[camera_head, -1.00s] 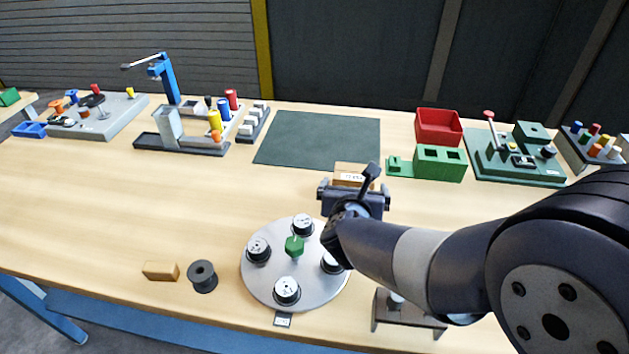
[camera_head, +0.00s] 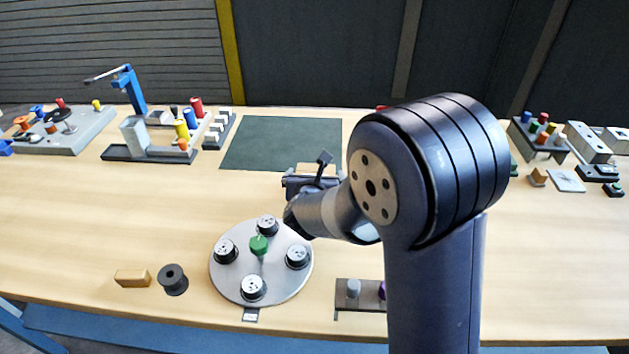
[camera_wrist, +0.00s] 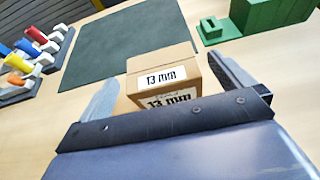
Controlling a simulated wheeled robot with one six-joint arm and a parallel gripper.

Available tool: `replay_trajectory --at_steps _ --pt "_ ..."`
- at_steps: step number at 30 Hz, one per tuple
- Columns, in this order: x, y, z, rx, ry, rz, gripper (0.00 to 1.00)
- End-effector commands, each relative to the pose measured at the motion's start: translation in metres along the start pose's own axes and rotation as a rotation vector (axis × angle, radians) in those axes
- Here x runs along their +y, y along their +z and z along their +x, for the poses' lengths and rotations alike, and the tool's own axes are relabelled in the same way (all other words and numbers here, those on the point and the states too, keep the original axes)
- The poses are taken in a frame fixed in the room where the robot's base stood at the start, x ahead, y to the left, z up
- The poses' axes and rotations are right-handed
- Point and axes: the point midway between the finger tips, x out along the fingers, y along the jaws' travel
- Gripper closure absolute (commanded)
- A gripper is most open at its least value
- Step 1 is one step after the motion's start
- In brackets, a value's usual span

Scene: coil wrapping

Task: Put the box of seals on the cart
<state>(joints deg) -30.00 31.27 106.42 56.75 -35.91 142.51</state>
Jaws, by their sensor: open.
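A small cardboard box (camera_wrist: 163,62) labelled "13 mm" sits on the table in the wrist view. Its lower front is hidden behind my gripper's body. In the head view only the top of the box (camera_head: 330,168) shows behind my gripper (camera_head: 312,182). My gripper (camera_wrist: 168,76) is open, with one finger on each side of the box. I cannot make out a cart in either view.
A dark green mat (camera_head: 280,140) lies behind the box, and green blocks (camera_wrist: 270,15) stand to its right. A black spool (camera_head: 173,280) and tan block (camera_head: 133,278) lie front left.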

Motion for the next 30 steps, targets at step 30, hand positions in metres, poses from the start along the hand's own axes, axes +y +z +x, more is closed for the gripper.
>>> replay_trajectory --at_steps 30 --pt "0.003 -0.008 0.052 0.000 0.001 -0.001 0.12"
